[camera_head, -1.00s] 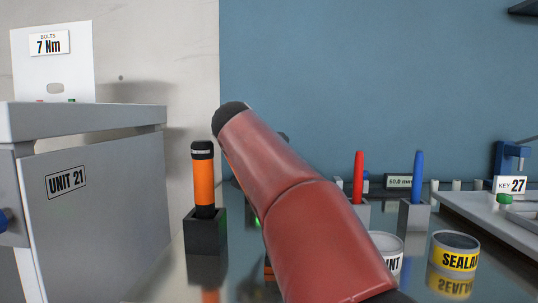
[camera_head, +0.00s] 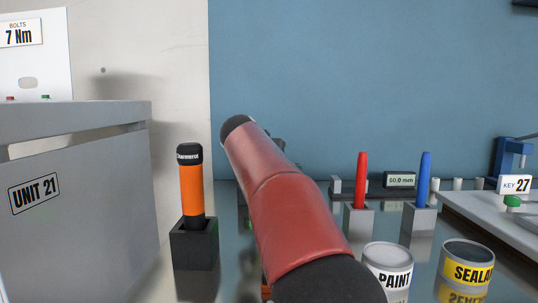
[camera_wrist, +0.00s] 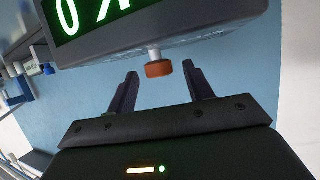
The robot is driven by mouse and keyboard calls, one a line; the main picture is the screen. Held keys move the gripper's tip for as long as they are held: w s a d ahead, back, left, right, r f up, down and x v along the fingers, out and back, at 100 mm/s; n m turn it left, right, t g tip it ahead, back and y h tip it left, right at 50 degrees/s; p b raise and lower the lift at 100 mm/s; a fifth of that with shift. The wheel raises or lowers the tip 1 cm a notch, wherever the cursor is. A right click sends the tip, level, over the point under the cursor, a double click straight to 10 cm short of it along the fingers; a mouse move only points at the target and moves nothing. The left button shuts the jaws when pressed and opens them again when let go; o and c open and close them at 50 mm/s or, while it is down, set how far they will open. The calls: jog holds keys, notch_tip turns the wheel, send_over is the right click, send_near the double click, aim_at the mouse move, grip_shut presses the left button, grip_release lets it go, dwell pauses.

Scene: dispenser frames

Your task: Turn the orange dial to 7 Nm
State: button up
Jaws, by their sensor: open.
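The orange dial (camera_wrist: 158,69) sits on a short white shaft under a dark box with a green-digit display (camera_wrist: 95,22) in the wrist view. The display is cut off by the frame, so its value is not readable. My gripper (camera_wrist: 159,74) is open, and its two dark fingers flank the dial in the picture, with gaps on both sides. I cannot tell how deep the dial is between the fingertips. In the head view my red arm hides the dial and gripper. A sign (camera_head: 19,33) at the upper left reads "BOLTS 7 Nm".
An orange-handled tool (camera_head: 192,190) stands in a black holder left of my arm. A grey cabinet (camera_head: 95,190) marked UNIT 21 fills the left. Paint (camera_head: 388,268) and sealant (camera_head: 467,268) cans and red (camera_head: 361,180) and blue (camera_head: 424,178) sticks stand at right.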

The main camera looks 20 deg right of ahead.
jog(key=shift+w+d, duration=0.1)
jog(key=shift+c, duration=0.4)
jog(key=shift+f, duration=0.1)
jog(key=c, duration=0.9)
jog(key=n+t+y, duration=0.1)
jog(key=n+y, duration=0.1)
jog(key=d+n+t+y, duration=0.1)
jog(key=n+y, duration=0.2)
jog(key=shift+s+t, duration=0.2)
jog(key=shift+t, duration=0.2)
jog(key=shift+n+y+b, duration=0.5)
jog(key=shift+n+y, duration=0.8)
jog(key=shift+y, duration=0.3)
